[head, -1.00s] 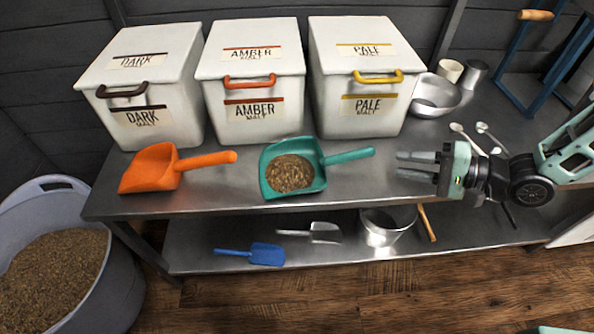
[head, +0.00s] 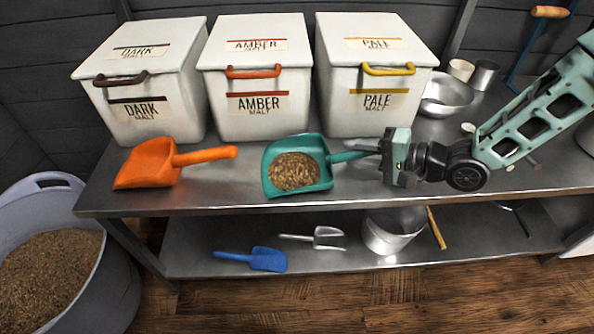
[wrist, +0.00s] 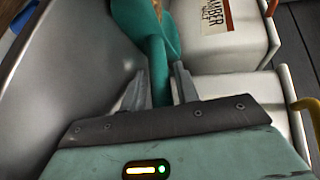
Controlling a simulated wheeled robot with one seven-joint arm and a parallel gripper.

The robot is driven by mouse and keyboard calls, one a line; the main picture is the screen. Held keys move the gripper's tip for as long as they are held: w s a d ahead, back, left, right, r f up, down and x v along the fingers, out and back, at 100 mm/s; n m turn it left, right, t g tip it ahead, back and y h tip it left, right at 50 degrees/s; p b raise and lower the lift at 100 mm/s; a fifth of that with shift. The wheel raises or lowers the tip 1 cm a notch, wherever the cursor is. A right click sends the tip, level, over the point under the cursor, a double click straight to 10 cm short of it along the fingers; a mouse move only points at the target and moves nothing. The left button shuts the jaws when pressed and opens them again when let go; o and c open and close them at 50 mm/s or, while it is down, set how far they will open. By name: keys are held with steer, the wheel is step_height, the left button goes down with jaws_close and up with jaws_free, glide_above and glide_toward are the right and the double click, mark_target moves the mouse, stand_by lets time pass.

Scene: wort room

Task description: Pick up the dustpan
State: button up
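A teal dustpan (head: 321,152) holding brown grain lies on the steel table in front of the amber and pale bins, its handle pointing right. Its handle also shows in the wrist view (wrist: 159,75), running between my two fingers. My gripper (head: 366,148) is at the handle's free end, coming from the right. In the wrist view my gripper (wrist: 160,75) has one finger on each side of the handle, with narrow gaps that look like no firm contact. The fingers are partly hidden in the head view. An orange dustpan (head: 151,164) lies to the left, empty.
Three white malt bins stand behind: dark (head: 142,80), amber (head: 256,76) and pale (head: 371,75). A metal bowl (head: 447,95) is at back right. The lower shelf (head: 190,255) holds a blue scoop (head: 262,259), a metal scoop (head: 322,238) and a pot (head: 391,232).

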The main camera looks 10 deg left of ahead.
jaws_close()
step_height(320, 180, up, 10)
steer(key=p, duration=0.4)
stand_by(0.6)
